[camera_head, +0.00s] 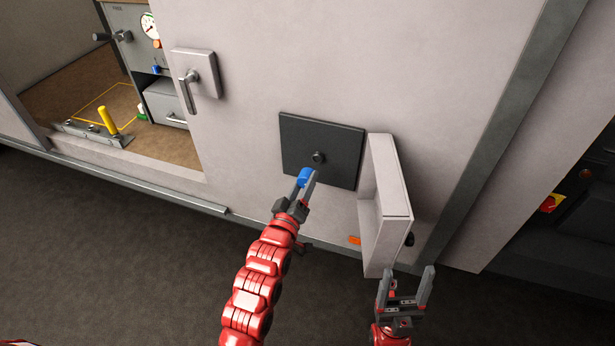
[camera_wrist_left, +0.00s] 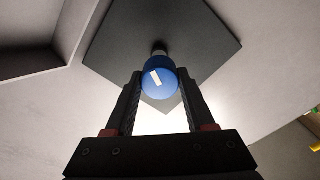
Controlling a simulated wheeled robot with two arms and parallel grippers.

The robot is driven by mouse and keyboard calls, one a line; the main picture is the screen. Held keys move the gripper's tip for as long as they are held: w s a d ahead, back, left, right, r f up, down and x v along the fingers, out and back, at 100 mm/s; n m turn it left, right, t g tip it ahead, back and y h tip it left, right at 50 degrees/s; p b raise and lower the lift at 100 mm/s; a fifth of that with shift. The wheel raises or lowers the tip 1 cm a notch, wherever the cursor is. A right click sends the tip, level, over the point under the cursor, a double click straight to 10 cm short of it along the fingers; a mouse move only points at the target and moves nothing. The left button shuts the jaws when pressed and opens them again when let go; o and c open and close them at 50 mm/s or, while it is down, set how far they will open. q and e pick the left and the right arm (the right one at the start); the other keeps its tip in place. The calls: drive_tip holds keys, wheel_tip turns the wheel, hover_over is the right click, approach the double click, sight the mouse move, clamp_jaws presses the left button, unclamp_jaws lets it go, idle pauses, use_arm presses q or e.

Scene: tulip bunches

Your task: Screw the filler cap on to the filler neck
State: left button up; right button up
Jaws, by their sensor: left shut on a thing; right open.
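The blue filler cap (camera_head: 303,177) is held between the fingers of my left gripper (camera_head: 307,180). In the left wrist view the cap (camera_wrist_left: 160,84) shows a white mark, with a finger of my left gripper (camera_wrist_left: 160,100) on each side. The filler neck (camera_head: 319,157) is a short dark stub on a dark square plate (camera_head: 340,140). In the head view the cap is below and left of the neck, apart from it. In the wrist view the cap partly hides the neck (camera_wrist_left: 159,46). My right gripper (camera_head: 409,275) is open and empty, low and right.
An open pale door flap (camera_head: 385,200) stands out just right of the plate. A handle (camera_head: 188,90) is on the wall at upper left. An open bay at far left holds a yellow lever (camera_head: 108,120) and a gauge (camera_head: 149,26). The floor in front is clear.

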sight(317, 159)
use_arm(q)
drive_tip(key=shift+s+a+r, duration=0.1)
drive_tip(key=shift+s, duration=0.1)
drive_tip(key=shift+w+d+f+m+b, duration=0.15)
drive_tip(key=shift+w+d+b, duration=0.15)
drive_tip(key=shift+w, duration=0.3)
drive_tip(key=shift+w+d+m+b, duration=0.15)
drive_tip(key=shift+w+b, duration=0.15)
drive_tip(key=shift+w, duration=0.35)
drive_tip(key=shift+w+d+f+m+b, duration=0.1)
drive_tip(key=shift+w+d+b, duration=0.2)
drive_tip(key=shift+w, duration=0.3)
drive_tip(key=shift+w+d+r, duration=0.1)
drive_tip(key=shift+w+r, duration=0.05)
drive_tip(key=shift+w, duration=0.4)
drive_tip(key=shift+b, duration=0.3)
drive_tip(key=shift+b+x, duration=0.35)
drive_tip(key=shift+x, duration=0.65)
